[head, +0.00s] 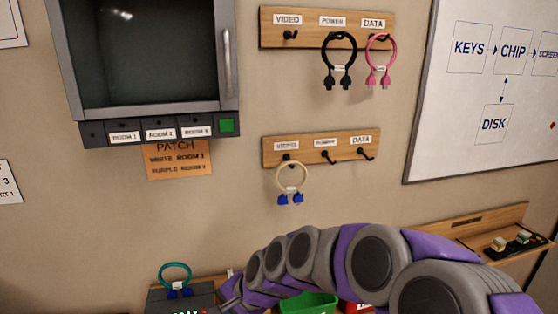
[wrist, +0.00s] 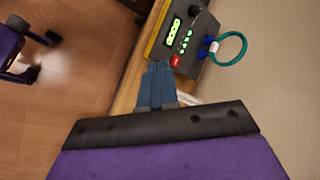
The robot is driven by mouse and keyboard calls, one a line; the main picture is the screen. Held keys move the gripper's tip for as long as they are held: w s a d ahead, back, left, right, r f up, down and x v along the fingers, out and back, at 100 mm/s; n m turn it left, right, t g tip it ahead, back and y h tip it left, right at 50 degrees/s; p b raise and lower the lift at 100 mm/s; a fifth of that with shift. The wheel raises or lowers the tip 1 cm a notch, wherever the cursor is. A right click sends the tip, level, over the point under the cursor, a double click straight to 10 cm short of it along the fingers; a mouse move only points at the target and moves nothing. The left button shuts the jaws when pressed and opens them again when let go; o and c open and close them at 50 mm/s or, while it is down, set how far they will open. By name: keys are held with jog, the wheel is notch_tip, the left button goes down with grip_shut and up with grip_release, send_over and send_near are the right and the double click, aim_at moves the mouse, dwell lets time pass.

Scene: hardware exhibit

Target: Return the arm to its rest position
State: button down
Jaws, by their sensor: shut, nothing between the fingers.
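My purple and grey arm (head: 375,262) reaches from the lower right toward the lower middle of the head view. My gripper (wrist: 158,66) shows in the wrist view with its two blue-grey fingers together and nothing between them. The fingertips lie over the edge of a wooden bench, close to a grey device (wrist: 184,38) with a green display and a red button. In the head view the hand is partly cut off at the bottom edge.
A teal cable loop (wrist: 230,48) is at the device. Two wooden hook racks (head: 328,27) (head: 320,149) hang on the wall, with black, pink and cream cables. A glass-fronted cabinet (head: 226,70) is at upper left. A green bin (head: 308,303) sits below my arm.

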jog(key=s+d+r+n+g+h, duration=0.1)
jog(key=s+d+n+g+h, duration=0.2)
jog(key=s+d, duration=2.3)
jog(key=s+n+h, duration=0.1)
jog(key=n+h, duration=0.2)
jog(key=h, duration=0.1)
jog(key=shift+s+d+r+n+g, duration=0.15)
jog(key=shift+s+d+n+g, duration=0.05)
jog(key=shift+s+n+g, duration=0.2)
jog(key=shift+a, duration=0.15)
dwell(0.5)
